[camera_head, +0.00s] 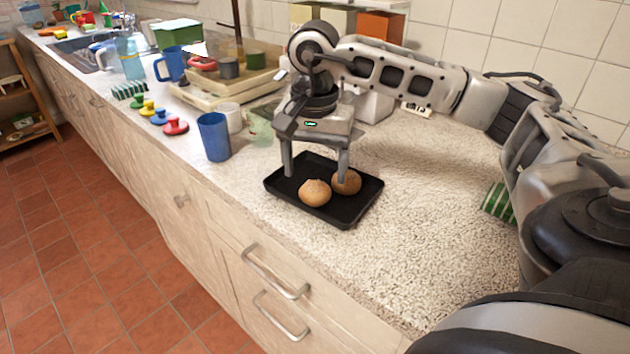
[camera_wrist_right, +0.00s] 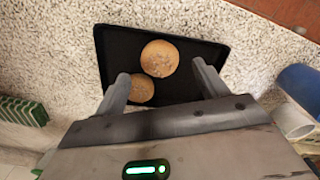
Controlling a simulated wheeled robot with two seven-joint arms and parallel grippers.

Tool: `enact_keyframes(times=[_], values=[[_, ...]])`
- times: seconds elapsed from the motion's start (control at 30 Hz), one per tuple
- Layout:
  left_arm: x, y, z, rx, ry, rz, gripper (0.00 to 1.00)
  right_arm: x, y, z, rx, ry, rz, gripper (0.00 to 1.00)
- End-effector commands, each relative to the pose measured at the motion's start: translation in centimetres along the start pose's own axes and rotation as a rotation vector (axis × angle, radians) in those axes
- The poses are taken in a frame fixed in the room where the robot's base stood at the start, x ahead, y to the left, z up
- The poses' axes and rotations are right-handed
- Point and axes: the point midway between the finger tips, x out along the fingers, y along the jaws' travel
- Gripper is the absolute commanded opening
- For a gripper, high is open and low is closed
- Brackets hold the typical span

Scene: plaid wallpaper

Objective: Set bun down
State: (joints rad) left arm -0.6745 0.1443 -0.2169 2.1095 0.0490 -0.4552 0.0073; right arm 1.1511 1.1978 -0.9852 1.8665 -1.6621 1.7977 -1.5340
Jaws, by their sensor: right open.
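Two round brown buns lie on a black tray on the counter. One bun (camera_head: 315,193) is nearer the tray's front edge, and the other bun (camera_head: 347,182) is behind it to the right. The black tray (camera_head: 346,216) also shows in the right wrist view (camera_wrist_right: 116,48). There, one bun (camera_wrist_right: 159,58) lies between the finger lines and the other bun (camera_wrist_right: 141,90) is partly hidden by the left finger. My right gripper (camera_head: 314,172) is open above the tray, its fingers pointing down and spread apart, holding nothing. My left gripper is not in view.
A blue cup (camera_head: 214,137) and a white mug (camera_head: 230,117) stand left of the tray. A green-striped item (camera_head: 497,202) lies at the right by my arm. The speckled counter (camera_head: 440,240) is clear right of the tray.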

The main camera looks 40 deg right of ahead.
Motion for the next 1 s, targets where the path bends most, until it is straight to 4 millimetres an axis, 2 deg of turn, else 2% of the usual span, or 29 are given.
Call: enact_keyframes(times=[0.03, 0.2, 0.4, 1.0], values=[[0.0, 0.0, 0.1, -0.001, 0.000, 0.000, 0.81, -1.3, -0.1, 0.0, 0.000, 0.002, -0.006, 0.73], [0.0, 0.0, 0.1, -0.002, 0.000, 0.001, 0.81, -4.8, -0.1, 0.0, -0.002, 0.001, -0.004, 0.73], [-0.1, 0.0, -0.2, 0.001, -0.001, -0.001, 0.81, -7.4, 0.0, 0.0, -0.002, -0.001, -0.001, 0.73], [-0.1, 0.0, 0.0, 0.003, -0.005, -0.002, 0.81, -7.8, 0.0, 0.0, -0.001, -0.001, 0.001, 0.73]])
